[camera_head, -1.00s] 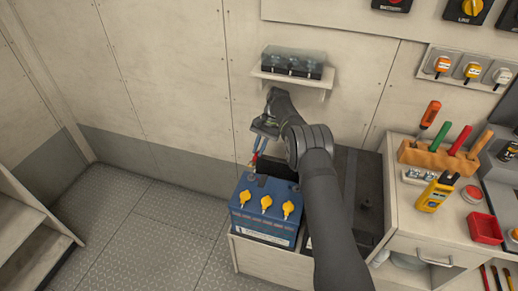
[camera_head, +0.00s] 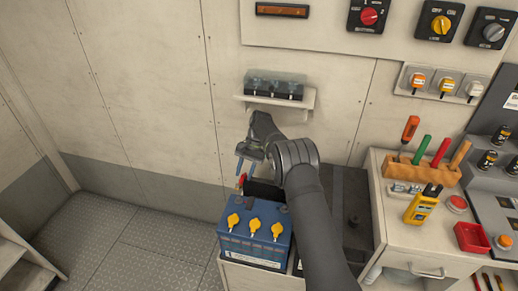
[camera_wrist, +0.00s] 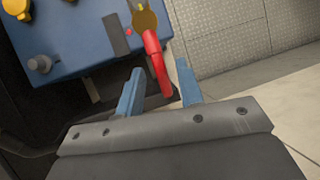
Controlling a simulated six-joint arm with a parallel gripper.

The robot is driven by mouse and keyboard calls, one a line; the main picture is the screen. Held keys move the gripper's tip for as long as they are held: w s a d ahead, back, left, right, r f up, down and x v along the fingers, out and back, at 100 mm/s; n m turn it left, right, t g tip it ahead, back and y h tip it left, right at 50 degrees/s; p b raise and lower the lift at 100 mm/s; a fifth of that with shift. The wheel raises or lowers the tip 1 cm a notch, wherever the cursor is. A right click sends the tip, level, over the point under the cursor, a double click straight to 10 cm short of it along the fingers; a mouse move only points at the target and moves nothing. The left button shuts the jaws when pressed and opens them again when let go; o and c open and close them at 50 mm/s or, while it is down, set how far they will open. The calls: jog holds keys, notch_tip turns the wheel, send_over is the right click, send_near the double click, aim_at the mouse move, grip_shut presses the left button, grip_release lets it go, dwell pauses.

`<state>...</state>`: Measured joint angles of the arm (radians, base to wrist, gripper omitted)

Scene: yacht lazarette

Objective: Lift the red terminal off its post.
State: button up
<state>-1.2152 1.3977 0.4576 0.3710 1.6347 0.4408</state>
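The red terminal shows in the wrist view as a brass clamp (camera_wrist: 143,18) with a curved red sleeve or lead (camera_wrist: 153,52). The clamp sits at the edge of the blue battery (camera_head: 254,240); its post is mostly hidden. In the head view the red terminal (camera_head: 241,180) is a small red spot at the battery's back left corner. My gripper (camera_wrist: 160,67) is open, its two blue fingers apart. In the head view my gripper (camera_head: 246,165) is just above the terminal.
A bare grey post (camera_wrist: 40,63) and yellow caps (camera_wrist: 16,8) stand on the battery. A wall shelf (camera_head: 281,101) with a covered block is above my gripper. A bench (camera_head: 405,230) with tools stands right. Open floor (camera_head: 140,240) lies left.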

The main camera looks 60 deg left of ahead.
jog(key=shift+s+d+f+t+y, duration=0.55)
jog(key=shift+s+d+t+y, duration=0.15)
jog(key=shift+t+y, duration=0.35)
jog(key=shift+s+d+f+n+t+y, duration=0.3)
jog(key=shift+s+d+f+t+y, duration=0.1)
jog(key=shift+f+t+y, duration=0.25)
jog(key=s+v, duration=0.1)
jog(key=v, duration=1.7)
jog(key=d+n+t, duration=0.4)
jog(key=d+t, duration=0.1)
jog(key=d, duration=1.2)
jog(key=s+a+r+m+g+y, duration=0.1)
jog(key=a+r+m+g+y, duration=0.2)
jog(key=r, duration=0.7)
jog(key=a+m, duration=0.1)
jog(key=a, duration=0.1)
jog(key=shift+s+a+r+g, duration=0.3)
jog(key=shift+s, duration=0.1)
